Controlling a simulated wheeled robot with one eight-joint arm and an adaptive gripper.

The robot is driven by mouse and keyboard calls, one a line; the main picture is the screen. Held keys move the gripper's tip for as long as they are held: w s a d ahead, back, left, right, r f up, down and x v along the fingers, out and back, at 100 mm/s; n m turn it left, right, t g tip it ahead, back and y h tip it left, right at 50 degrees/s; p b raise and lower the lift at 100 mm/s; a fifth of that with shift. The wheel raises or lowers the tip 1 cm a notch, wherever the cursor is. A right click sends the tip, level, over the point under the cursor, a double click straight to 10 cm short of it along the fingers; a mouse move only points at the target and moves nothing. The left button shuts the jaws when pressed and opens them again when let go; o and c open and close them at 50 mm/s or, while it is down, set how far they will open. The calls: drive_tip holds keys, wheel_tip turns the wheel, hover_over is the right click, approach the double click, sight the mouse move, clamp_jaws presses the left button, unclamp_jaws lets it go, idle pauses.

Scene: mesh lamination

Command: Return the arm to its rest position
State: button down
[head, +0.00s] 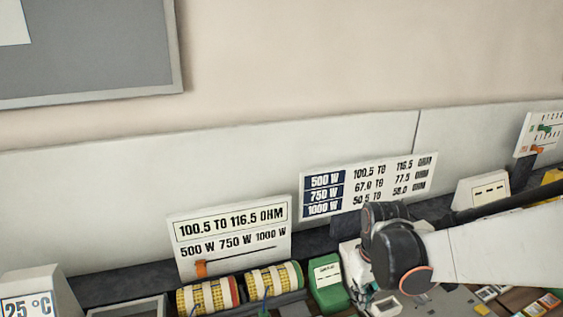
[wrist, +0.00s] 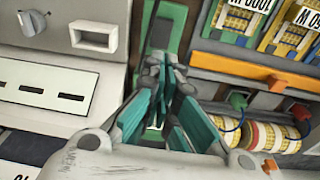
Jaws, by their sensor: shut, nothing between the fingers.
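My arm (head: 490,248) reaches in from the right edge of the head view and bends down at a dark joint above the bench. My gripper (wrist: 168,75) shows in the wrist view with its teal-lined fingers together and nothing between them. It is above the bench, between a white panel unit and a rack of coils. In the head view the fingers are mostly hidden behind my wrist joint, so their height above the bench is hard to tell.
In the wrist view a white unit with a knob (wrist: 32,22) stands left, and wound coils (wrist: 275,137) lie right. In the head view a green box (head: 328,283), coils (head: 208,296) and signs (head: 231,238) line the bench.

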drive_tip(key=s+r+m+t+b, duration=0.2)
drive_tip(key=s+r+t, duration=0.4)
drive_tip(key=s+r, duration=0.3)
drive_tip(key=shift+s+r+m, duration=0.2)
drive_tip(key=shift+s+m, duration=0.3)
drive_tip(key=shift+s, duration=1.6)
